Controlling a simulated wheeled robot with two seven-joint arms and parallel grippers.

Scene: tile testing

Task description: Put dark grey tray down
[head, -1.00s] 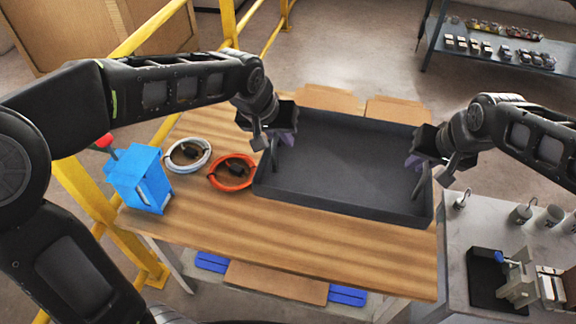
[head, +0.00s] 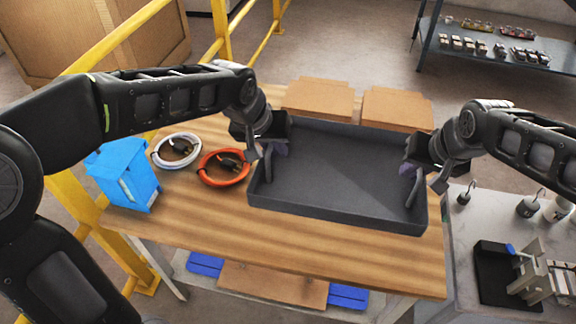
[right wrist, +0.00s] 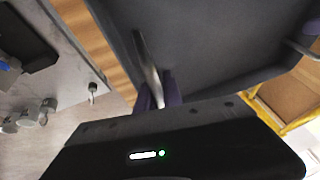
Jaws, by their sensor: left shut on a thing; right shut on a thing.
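The dark grey tray (head: 335,172) is an empty, shallow rectangular box at the wooden table (head: 215,232), over its right half. It looks level; I cannot tell whether its base touches the tabletop. My left gripper (head: 266,152) is shut on the tray's left wall. My right gripper (head: 411,172) is shut on its right wall. In the right wrist view the tray (right wrist: 215,40) fills the upper middle, with the right gripper's fingers (right wrist: 155,85) at its wall.
A white cable coil (head: 176,151), an orange cable coil (head: 223,168) and a blue box (head: 124,175) lie left of the tray. Cardboard pieces (head: 318,98) lie behind it. A grey side table (head: 467,250) with weights stands right. The wooden table's front strip is clear.

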